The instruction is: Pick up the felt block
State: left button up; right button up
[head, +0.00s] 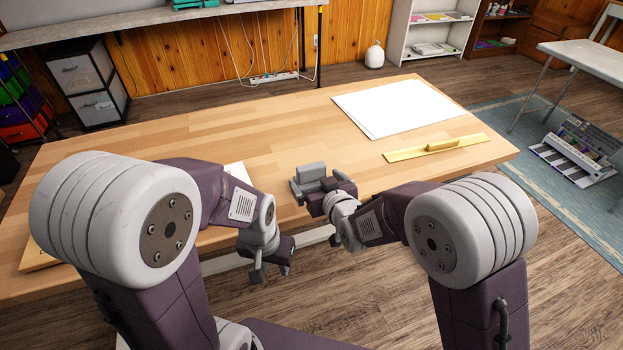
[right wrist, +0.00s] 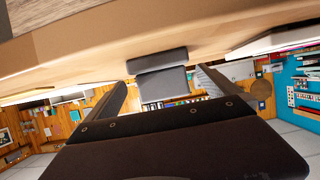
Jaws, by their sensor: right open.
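The grey felt block (head: 311,171) is near the front edge of the wooden table, around its middle. My right gripper (head: 322,190) is open right in front of it. In the right wrist view the block (right wrist: 163,80) shows beyond and between the two spread fingers (right wrist: 160,92), with a gap on each side. I cannot tell how far it reaches in between the fingers. My left gripper (head: 271,273) hangs low in front of the table edge, pointing down, with its fingers apart and nothing between them.
White sheets (head: 398,105) lie at the table's back right. A yellow straightedge with a handle (head: 435,147) lies at the right. A small white sheet (head: 238,171) is partly hidden by my left arm. The table's (head: 190,125) back left is clear.

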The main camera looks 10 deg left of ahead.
aim_at(313, 178)
jog(key=x, duration=0.4)
jog(key=shift+s, duration=0.1)
jog(key=c, duration=1.4)
jog(key=shift+r, duration=0.1)
